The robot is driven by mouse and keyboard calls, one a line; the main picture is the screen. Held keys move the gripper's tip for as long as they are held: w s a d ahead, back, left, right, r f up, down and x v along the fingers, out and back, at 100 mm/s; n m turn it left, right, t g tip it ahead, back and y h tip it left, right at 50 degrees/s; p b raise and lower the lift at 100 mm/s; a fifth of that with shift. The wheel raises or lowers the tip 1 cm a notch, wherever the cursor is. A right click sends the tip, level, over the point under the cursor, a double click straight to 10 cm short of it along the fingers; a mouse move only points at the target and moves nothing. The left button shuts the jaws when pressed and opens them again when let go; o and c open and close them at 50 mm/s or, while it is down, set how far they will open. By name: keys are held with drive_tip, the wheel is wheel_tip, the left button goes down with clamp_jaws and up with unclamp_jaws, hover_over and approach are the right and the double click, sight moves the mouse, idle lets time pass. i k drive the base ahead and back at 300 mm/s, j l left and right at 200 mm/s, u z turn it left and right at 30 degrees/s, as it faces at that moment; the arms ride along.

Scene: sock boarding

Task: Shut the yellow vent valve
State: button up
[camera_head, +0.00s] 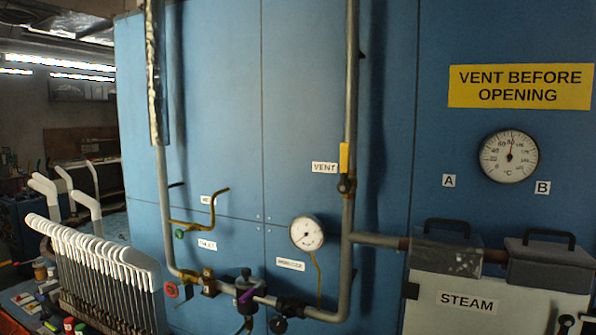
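The yellow vent valve handle (344,158) is on the tall vertical grey pipe (351,90), right of the VENT label (324,167). The handle stands upright, in line with the pipe, above a dark valve body (346,185). Nothing touches it. My gripper and arm do not show in this view.
A round pressure gauge (307,233) and lower piping are left of the pipe. A thermometer dial (509,156) hangs at right above the STEAM box (468,290) with black-handled lids. A rack of white boards (95,260) stands at left. The blue panel around the valve is clear.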

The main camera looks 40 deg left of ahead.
sight(344, 186)
drive_tip(key=u, duration=1.45)
